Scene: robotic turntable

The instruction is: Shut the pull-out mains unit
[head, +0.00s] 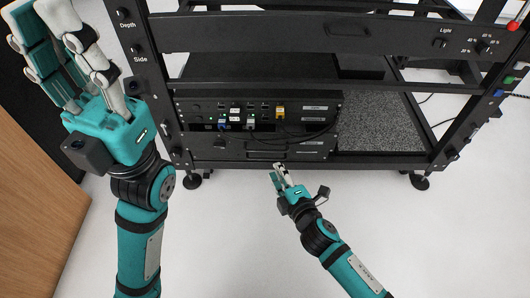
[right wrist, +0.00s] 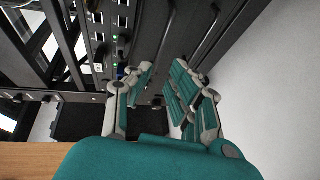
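A stack of black rack units sits low in the black frame at centre in the head view. The upper front panel (head: 208,108) carries sockets, plugs and cables. Below it is a black front with a handle (head: 265,155); I cannot tell for sure which one is the mains unit, nor how far it stands out. My right gripper (head: 277,169) is just in front of the lower front, its fingers apart and empty. In the right wrist view (right wrist: 160,78) the fingers straddle free space beside dark fronts with bar handles. My left gripper (head: 42,42) is raised at upper left, open and empty.
A grey speckled shelf (head: 375,122) lies right of the units. The frame's upper beam (head: 300,32) and feet (head: 420,182) bound the space. A wooden panel (head: 35,200) stands at left. The white floor (head: 430,240) in front is clear.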

